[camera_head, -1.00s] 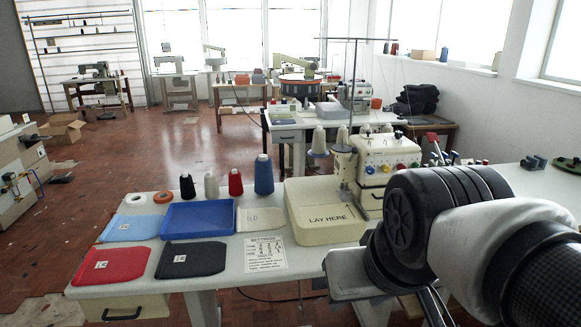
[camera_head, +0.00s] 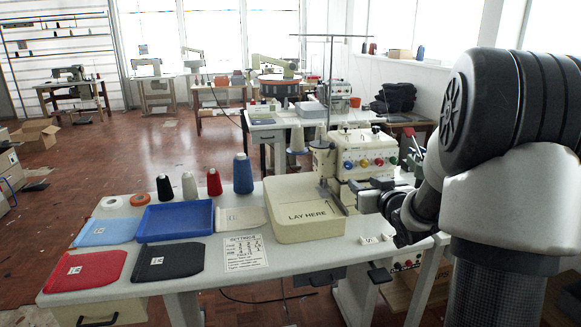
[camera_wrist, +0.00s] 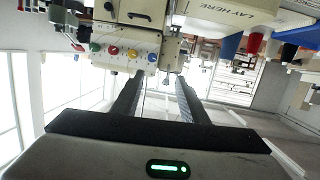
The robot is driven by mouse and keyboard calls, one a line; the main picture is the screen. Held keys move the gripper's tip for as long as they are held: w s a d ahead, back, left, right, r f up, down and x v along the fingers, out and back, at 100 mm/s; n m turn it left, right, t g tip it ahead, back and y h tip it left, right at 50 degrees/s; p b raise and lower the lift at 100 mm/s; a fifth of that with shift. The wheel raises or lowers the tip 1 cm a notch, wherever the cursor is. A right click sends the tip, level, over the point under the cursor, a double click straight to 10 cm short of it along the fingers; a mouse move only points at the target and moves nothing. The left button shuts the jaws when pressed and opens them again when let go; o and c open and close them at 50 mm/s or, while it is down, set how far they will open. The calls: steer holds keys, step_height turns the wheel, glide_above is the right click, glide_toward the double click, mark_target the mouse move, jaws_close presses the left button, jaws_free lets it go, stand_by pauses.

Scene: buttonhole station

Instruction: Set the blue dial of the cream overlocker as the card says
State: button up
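The cream overlocker (camera_head: 362,150) stands on the table right of the tray, with a row of coloured dials on its front. The blue dial (camera_head: 348,165) is at the left end in the head view. The wrist view is upside down, and there the blue dial (camera_wrist: 152,57) is at the right end of the row. Its setting cannot be read. The settings card (camera_head: 245,251) lies at the table's front; its figures are too small to read. My gripper (camera_wrist: 158,77) is open and empty, pointing at the overlocker's front, apart from the dials.
A cream "LAY HERE" tray (camera_head: 305,228) stands left of the overlocker. A blue tray (camera_head: 176,237), folded cloths and several thread cones (camera_head: 243,174) fill the left. A small white block (camera_head: 370,240) sits at the front edge.

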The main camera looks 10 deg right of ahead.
steer(key=d+f+t+y, duration=0.1)
steer(key=d+f+t, duration=0.1)
steer(key=d+f, duration=0.15)
steer(key=y+b, duration=0.1)
glide_toward(350, 166)
steer(key=w, duration=0.9)
steer(key=shift+a+f, duration=0.2)
steer(key=shift+a, duration=0.2)
jaws_close()
steer(key=shift+m, duration=0.3)
